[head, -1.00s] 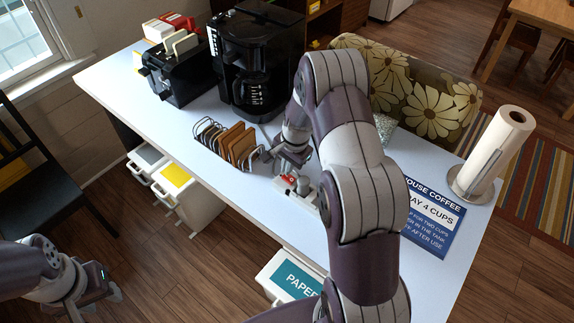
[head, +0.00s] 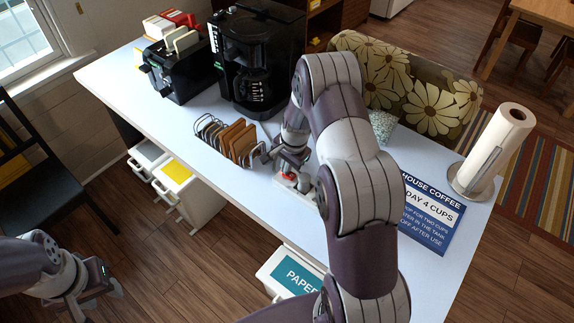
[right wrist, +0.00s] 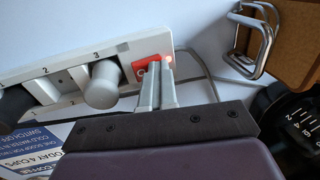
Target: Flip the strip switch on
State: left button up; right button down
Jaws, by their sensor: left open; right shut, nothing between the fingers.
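The white power strip (head: 283,187) lies on the table, partly hidden by my right arm. In the head view the right gripper (head: 290,170) is low over the strip. My left gripper (head: 107,292) is open and empty, off the table.
A toast rack (head: 230,140) with brown slices stands close left of my right gripper. Behind it are a coffee maker (head: 255,60) and a toaster (head: 178,68). A blue coffee sign (head: 430,215) and a paper towel roll (head: 497,145) are to the right.

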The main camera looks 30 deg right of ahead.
aim_at(294, 178)
jog(key=shift+s+d+f, duration=0.1)
jog(key=shift+s, duration=0.45)
jog(key=shift+s+d, duration=0.15)
jog(key=shift+s, duration=0.2)
jog(key=shift+w+r+p, duration=0.1)
jog(key=shift+r+p, duration=0.3)
jog(key=shift+r, duration=0.05)
jog(key=r+p, duration=0.3)
jog(key=shift+d+r, duration=0.25)
jog(key=shift+r, duration=0.1)
jog(key=shift+s+r+b, duration=0.3)
jog(key=shift+s+b, duration=0.1)
jog(key=shift+b, duration=0.15)
notch_tip(294, 178, up, 9)
jog(key=s+b, duration=0.1)
jog(key=shift+s+d+b, duration=0.2)
jog(key=shift+s+b, duration=0.1)
jog(key=shift+b, duration=0.1)
